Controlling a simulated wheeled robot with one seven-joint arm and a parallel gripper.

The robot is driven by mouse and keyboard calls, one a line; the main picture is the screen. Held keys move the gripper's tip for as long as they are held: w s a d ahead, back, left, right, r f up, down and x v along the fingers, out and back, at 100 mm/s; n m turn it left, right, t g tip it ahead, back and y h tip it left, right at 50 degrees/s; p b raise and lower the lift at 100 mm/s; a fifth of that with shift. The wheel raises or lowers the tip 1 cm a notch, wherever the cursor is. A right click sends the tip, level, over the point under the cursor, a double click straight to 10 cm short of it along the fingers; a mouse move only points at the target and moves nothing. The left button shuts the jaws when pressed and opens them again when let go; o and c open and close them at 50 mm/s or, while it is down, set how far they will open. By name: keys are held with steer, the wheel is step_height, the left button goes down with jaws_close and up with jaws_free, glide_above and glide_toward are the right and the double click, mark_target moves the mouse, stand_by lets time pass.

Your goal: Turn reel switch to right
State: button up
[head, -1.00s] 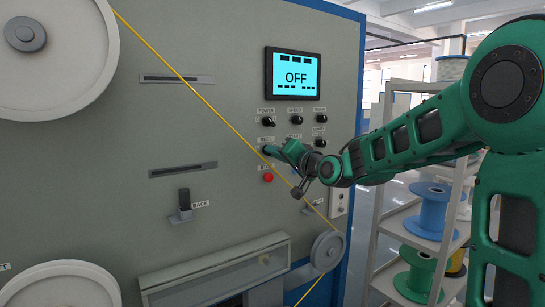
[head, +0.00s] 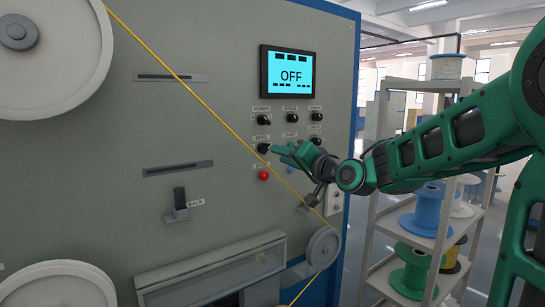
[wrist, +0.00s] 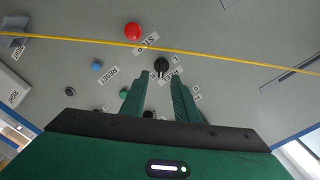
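The reel switch (head: 264,148) is a black knob on the grey machine panel, below the power knob. It also shows in the wrist view (wrist: 162,65), just beyond my fingertips. Its exact turn is too small to read. My gripper (head: 276,150) points at it from the right with a small gap in the head view. In the wrist view my two green fingers (wrist: 160,77) are apart, with nothing between them, and the knob sits ahead of the opening.
A yellow cable (head: 215,110) runs diagonally across the panel, close to the switch and the red stop button (head: 263,175). The screen (head: 289,76) reads OFF. Other black knobs (head: 291,118) are near. A shelf with spools (head: 428,205) stands at the right.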

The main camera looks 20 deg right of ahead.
steer(key=shift+v, duration=2.05)
steer(key=shift+f, duration=0.1)
steer(key=s+d+f+g+h, duration=0.3)
steer(key=s+d+f+g, duration=0.2)
steer(key=s+f, duration=0.4)
steer(key=s+d+f+g+h, duration=0.2)
steer(key=s+d+f+g, duration=0.3)
steer(key=f, duration=0.5)
steer(key=s+d+f+g, duration=0.1)
steer(key=s+f+g, duration=0.2)
steer(key=s, duration=0.9)
steer(key=s+d+f+g, duration=0.2)
steer(key=s+f+g, duration=0.2)
steer(key=s, duration=0.9)
steer(key=shift+s+d+f+m+h, duration=0.25)
steer(key=shift+d+f+m+h, duration=0.05)
steer(key=shift+m, duration=0.1)
